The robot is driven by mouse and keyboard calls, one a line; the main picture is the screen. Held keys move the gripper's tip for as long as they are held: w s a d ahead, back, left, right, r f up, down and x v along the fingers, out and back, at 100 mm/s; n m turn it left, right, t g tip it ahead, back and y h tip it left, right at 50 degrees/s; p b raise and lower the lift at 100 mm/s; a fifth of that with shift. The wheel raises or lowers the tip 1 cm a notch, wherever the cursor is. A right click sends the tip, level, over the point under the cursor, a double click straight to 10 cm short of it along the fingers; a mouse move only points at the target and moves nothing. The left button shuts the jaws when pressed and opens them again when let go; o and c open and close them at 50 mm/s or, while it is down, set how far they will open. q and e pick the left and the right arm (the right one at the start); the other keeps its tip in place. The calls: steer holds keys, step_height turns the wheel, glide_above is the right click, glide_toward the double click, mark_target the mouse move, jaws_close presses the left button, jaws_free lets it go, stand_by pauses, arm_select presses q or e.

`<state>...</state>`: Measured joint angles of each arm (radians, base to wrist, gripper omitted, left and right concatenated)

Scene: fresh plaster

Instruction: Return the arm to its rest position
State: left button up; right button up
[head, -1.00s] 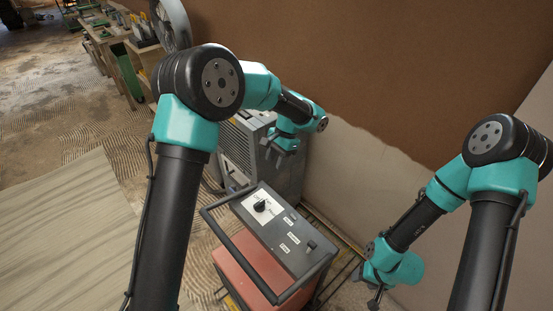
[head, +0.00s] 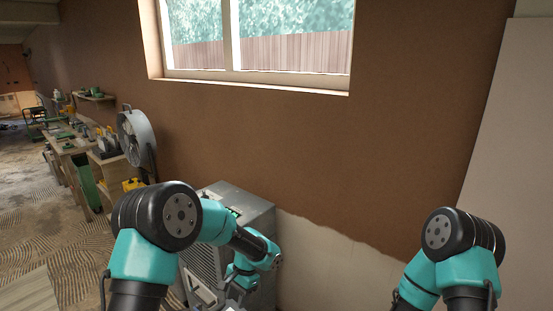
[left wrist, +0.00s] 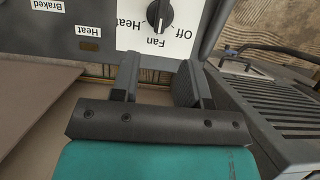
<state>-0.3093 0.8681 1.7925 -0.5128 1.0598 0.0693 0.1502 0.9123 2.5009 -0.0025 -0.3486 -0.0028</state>
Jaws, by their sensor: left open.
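My left arm (head: 155,245) reaches in from the lower left in the head view, its wrist (head: 243,274) in front of a grey vented machine (head: 245,204). In the left wrist view, my left gripper (left wrist: 156,86) is open and empty, its two dark fingers apart. Beyond the fingertips is a control panel with a black rotary knob (left wrist: 159,15) on a white plate marked Off, Fan and Heat. My right arm (head: 455,250) shows at the lower right of the head view, bent downward; its gripper is out of view.
The vented housing (left wrist: 288,92) lies close right of the gripper in the left wrist view. A part-plastered brown wall (head: 330,165) with a window (head: 255,40) stands behind. A round fan (head: 137,138) and a cluttered bench (head: 75,140) stand at the left.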

arm_select(q)
steer(key=x, duration=0.8)
steer(key=shift+r, duration=0.15)
steer(key=v, duration=1.6)
steer(key=x, duration=1.7)
steer(key=shift+a+f+n, duration=0.1)
steer(key=shift+f+n, duration=0.2)
steer(key=n+h, duration=0.1)
steer(key=n, duration=0.2)
steer(key=shift+a+g, duration=0.25)
steer(key=shift+g, duration=0.15)
steer(key=n, duration=0.2)
steer(key=n+h, duration=0.1)
steer(key=shift+w+a+n+h, duration=0.1)
steer(key=shift+a+n+h, duration=0.05)
steer(key=shift+n+h, duration=0.2)
